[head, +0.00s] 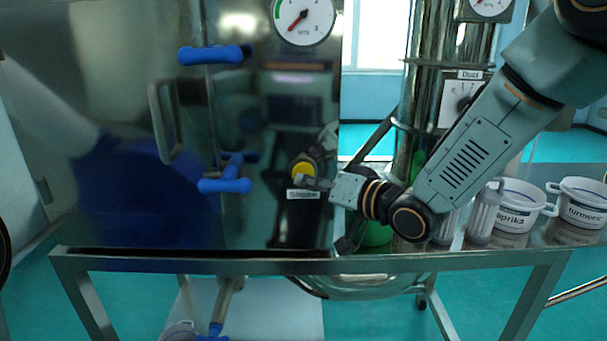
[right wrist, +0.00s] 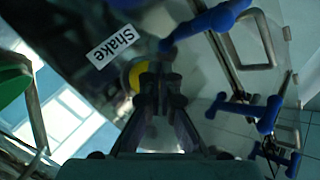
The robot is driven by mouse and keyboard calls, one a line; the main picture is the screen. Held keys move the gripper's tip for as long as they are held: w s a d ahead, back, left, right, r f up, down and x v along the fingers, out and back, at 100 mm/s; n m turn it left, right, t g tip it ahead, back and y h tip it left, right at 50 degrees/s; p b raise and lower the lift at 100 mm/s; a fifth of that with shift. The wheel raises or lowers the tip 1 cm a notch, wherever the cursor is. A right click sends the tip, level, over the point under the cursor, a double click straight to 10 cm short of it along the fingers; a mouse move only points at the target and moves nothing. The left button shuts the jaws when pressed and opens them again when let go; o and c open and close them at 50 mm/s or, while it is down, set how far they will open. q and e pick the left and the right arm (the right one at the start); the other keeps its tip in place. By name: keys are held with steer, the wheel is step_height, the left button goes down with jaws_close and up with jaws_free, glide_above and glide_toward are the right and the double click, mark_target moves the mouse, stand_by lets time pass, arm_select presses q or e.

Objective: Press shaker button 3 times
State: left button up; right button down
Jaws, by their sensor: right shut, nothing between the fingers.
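The shaker button is a round yellow knob (head: 301,171) on the dark, shiny front of the steel machine, just above a white label (head: 303,194) that reads like "Shaker". My right gripper (head: 316,183) is shut and empty, with its tips at the button's lower right edge in the head view. In the right wrist view the shut fingertips (right wrist: 159,78) cover part of the yellow button (right wrist: 135,75), beside the "Shake" label (right wrist: 115,46). I cannot tell whether the tips touch the button. My left gripper is not in view.
Blue handles (head: 210,55) and a metal pull handle (head: 165,122) are left of the button. A gauge (head: 303,17) is above. A steel duct (head: 412,90) stands behind my right arm. Paprika (head: 517,222) and turmeric (head: 582,215) tubs stand on the table at right.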

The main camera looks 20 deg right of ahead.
steer(key=shift+s+a, duration=0.1)
steer(key=shift+s, duration=0.1)
steer(key=shift+s+a, duration=0.2)
steer(key=shift+s, duration=0.55)
steer(key=shift+s+a, duration=0.25)
steer(key=shift+s, duration=0.5)
steer(key=shift+s+a, duration=0.2)
steer(key=shift+s, duration=0.55)
stand_by(0.4)
steer(key=s, duration=0.2)
steer(key=s+a, duration=0.1)
steer(key=s, duration=0.1)
steer(key=shift+b, duration=0.3)
steer(key=shift+w, duration=0.1)
steer(key=w+d, duration=0.2)
steer(key=w, duration=0.6)
steer(key=shift+w+d, duration=0.15)
